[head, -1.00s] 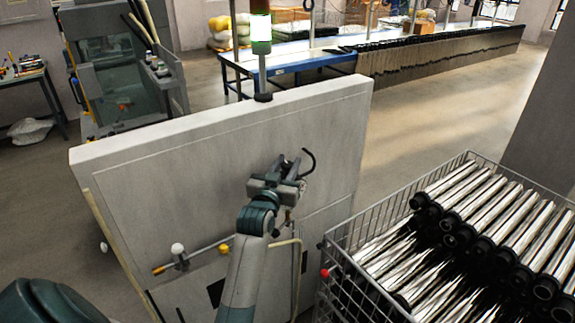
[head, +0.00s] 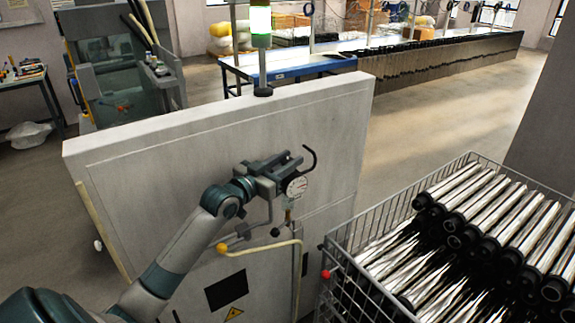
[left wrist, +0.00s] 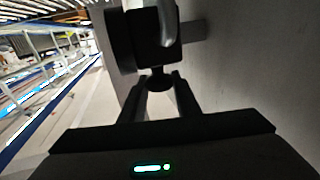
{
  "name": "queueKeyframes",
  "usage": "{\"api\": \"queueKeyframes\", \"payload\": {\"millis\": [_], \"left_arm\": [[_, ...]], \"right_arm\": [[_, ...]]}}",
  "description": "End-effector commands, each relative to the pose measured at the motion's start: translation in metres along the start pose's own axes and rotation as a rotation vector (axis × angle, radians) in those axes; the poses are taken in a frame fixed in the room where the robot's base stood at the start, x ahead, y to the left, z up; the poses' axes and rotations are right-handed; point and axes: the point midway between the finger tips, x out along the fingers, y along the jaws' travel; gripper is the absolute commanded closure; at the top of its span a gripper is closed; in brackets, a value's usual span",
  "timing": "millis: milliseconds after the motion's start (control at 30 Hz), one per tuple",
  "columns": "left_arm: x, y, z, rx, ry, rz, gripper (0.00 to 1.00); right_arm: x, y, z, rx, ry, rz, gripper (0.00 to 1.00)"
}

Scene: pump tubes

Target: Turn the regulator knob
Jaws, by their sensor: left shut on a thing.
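The regulator is on the upright grey panel (head: 130,180). Its round white gauge (head: 297,187) shows beside my left gripper (head: 277,173) in the head view, with a dark curved hook just above. In the left wrist view the regulator's dark body (left wrist: 155,35) is at the top, and its small black knob (left wrist: 158,82) sits between the two fingertips. My left gripper is shut on this knob, which the gripper hides in the head view. My right gripper is not in view.
A wire basket (head: 345,262) full of shiny tubes (head: 480,225) stands close at the right. A yellow-tipped valve handle (head: 222,248) and a pale hose (head: 298,270) are below the regulator. A signal lamp (head: 260,22) stands on the panel's top. Open floor lies behind.

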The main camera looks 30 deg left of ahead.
Motion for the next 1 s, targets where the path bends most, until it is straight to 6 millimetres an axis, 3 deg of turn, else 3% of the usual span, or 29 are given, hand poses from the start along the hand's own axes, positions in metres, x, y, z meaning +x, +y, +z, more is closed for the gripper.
{"api": "queueKeyframes", "payload": {"millis": [533,567,633,1000], "left_arm": [[0.0003,-0.0007,-0.002,0.001,0.004,0.018,0.93],[0.0003,-0.0007,-0.002,0.001,0.004,0.018,0.66],[0.0003,-0.0006,-0.0018,0.001,0.003,0.018,0.52],[-0.0014,-0.0003,0.0,0.0,0.001,0.018,0.52]], "right_arm": [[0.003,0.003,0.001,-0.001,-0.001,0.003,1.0],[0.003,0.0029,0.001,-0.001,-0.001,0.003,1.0],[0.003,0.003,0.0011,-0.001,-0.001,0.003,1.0],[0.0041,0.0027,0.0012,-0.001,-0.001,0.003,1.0]]}}
